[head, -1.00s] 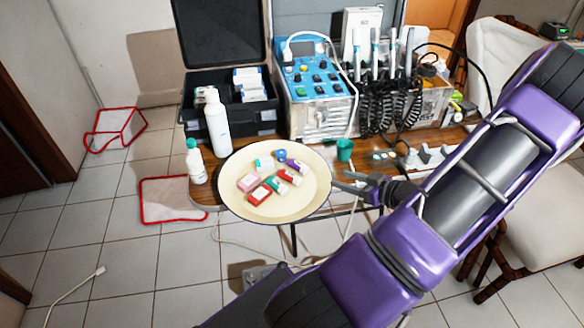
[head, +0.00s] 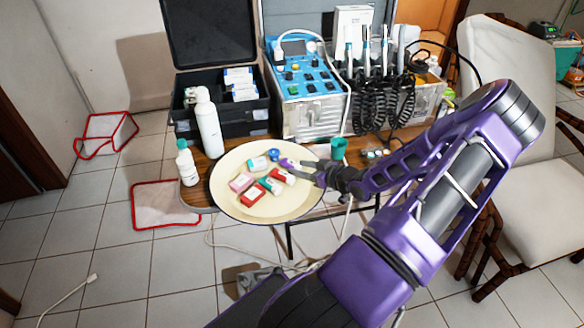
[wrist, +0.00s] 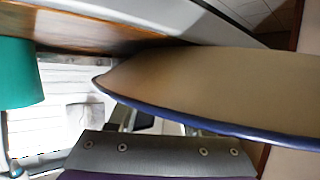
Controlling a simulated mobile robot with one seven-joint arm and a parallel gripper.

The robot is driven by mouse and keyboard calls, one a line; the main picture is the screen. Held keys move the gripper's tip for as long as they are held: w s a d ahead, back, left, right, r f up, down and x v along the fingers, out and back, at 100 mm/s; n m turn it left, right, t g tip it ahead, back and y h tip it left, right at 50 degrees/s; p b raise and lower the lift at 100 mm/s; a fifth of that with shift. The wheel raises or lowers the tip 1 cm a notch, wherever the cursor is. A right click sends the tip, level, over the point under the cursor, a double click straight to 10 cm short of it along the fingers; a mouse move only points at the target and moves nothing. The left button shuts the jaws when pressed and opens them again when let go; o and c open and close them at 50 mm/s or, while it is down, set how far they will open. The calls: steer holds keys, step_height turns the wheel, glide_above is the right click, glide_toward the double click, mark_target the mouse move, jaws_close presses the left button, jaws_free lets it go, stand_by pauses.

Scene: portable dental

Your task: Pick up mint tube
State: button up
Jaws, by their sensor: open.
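Several small tubes and boxes lie on a round cream plate (head: 240,206). A white tube with a teal end (head: 258,163) lies near the plate's back edge, and a teal-and-white piece (head: 270,185) lies nearer its middle. I cannot tell for sure which one is the mint tube. My gripper (head: 303,170) is open and empty over the right part of the plate, with its fingers pointing left, close to a purple tube (head: 287,163) and a red-and-white tube (head: 284,177). The wrist view shows the plate's blue rim (wrist: 225,127) but none of the tubes.
A green cup (head: 338,148) stands right of the plate and also shows in the wrist view (wrist: 20,75). White bottles (head: 208,125) (head: 187,165) stand to its left. A black case (head: 247,118) and a blue dental unit (head: 303,75) stand behind it.

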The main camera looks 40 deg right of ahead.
mark_target(291, 166)
steer(key=shift+x, duration=1.35)
jaws_close()
